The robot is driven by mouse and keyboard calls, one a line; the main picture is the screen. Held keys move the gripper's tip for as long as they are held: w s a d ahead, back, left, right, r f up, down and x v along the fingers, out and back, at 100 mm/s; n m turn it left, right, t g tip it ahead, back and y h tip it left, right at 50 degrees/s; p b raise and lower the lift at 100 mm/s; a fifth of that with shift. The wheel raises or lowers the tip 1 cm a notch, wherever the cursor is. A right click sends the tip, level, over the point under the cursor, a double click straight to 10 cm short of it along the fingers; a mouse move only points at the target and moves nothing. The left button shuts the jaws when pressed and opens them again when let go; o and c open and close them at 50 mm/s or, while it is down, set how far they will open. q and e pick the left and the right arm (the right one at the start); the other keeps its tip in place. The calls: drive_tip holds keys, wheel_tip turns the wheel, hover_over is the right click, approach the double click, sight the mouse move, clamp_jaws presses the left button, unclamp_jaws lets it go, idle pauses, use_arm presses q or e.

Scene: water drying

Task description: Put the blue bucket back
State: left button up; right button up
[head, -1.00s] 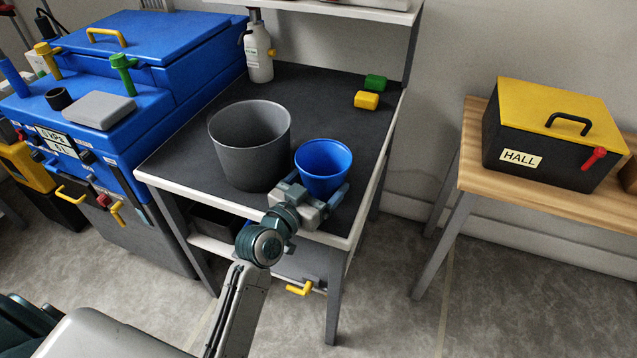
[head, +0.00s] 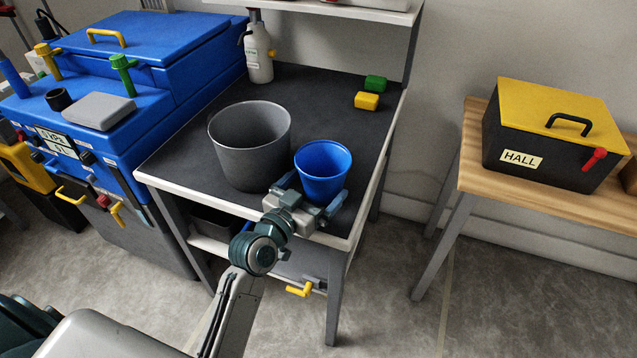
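The blue bucket (head: 323,174) stands upright on the dark top of the workbench (head: 335,95), near its front right corner. A larger grey bucket (head: 249,152) stands just to its left. My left gripper (head: 312,190) is at the near side of the blue bucket, low by its base. Its two fingers are spread apart, one toward each side of the bucket. The fingertips are partly hidden, and I cannot tell whether they touch the bucket. My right gripper is not in view.
Yellow (head: 367,101) and green (head: 375,83) blocks and a white bottle (head: 258,53) stand farther back on the bench. A blue cabinet (head: 150,60) is at the left. A black box with yellow lid (head: 560,120) sits on a wooden table at the right.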

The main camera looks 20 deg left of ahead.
use_arm(q)
drive_tip(key=v, duration=1)
drive_tip(key=shift+s+b, duration=0.2)
drive_tip(key=shift+b, duration=0.1)
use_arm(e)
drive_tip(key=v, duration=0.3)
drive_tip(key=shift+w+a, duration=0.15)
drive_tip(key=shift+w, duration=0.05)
